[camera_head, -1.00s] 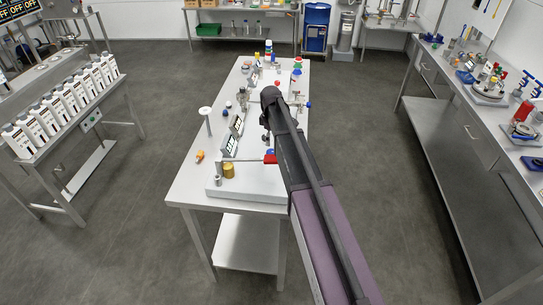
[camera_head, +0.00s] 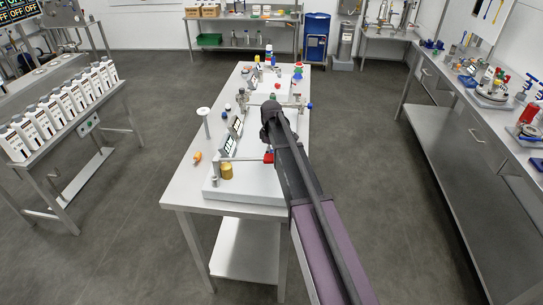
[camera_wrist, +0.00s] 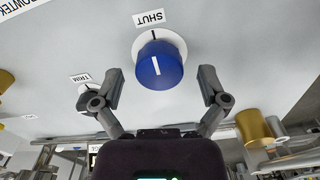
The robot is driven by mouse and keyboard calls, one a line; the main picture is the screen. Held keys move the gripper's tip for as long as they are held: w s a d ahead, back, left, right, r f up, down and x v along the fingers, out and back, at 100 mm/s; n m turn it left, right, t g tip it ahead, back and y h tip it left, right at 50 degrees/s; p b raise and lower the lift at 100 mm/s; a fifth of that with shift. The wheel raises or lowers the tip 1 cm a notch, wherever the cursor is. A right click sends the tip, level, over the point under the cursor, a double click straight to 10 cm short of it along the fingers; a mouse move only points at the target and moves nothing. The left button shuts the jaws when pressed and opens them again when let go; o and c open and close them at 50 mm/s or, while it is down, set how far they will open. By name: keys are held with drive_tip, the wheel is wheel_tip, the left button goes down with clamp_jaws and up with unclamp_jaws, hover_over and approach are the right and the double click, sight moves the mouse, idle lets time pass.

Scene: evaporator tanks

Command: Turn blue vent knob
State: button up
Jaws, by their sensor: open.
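The blue vent knob (camera_wrist: 160,65) shows large in the wrist view, on a white round plate (camera_wrist: 174,36) against a pale grey panel. A white line runs across the knob's face, roughly in line with a black mark on the plate. A label reading SHUT (camera_wrist: 149,17) sits beside the plate. My gripper (camera_wrist: 161,73) is open, with one dark finger on each side of the knob. Gaps show between both fingers and the knob, so it is not gripped. In the head view my arm hides the knob and the gripper's fingers.
A TRIM label (camera_wrist: 81,78) and knob lie left of my gripper in the wrist view; a brass cylinder (camera_wrist: 255,128) lies right. In the head view, a red handle (camera_head: 268,157) is close to my arm. Other fittings crowd the steel table (camera_head: 188,185). The floor around is clear.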

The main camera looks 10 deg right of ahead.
drive_tip(key=shift+f, duration=0.15)
drive_tip(key=c, duration=1.1)
drive_tip(key=shift+d, duration=0.1)
drive_tip(key=shift+c, duration=0.2)
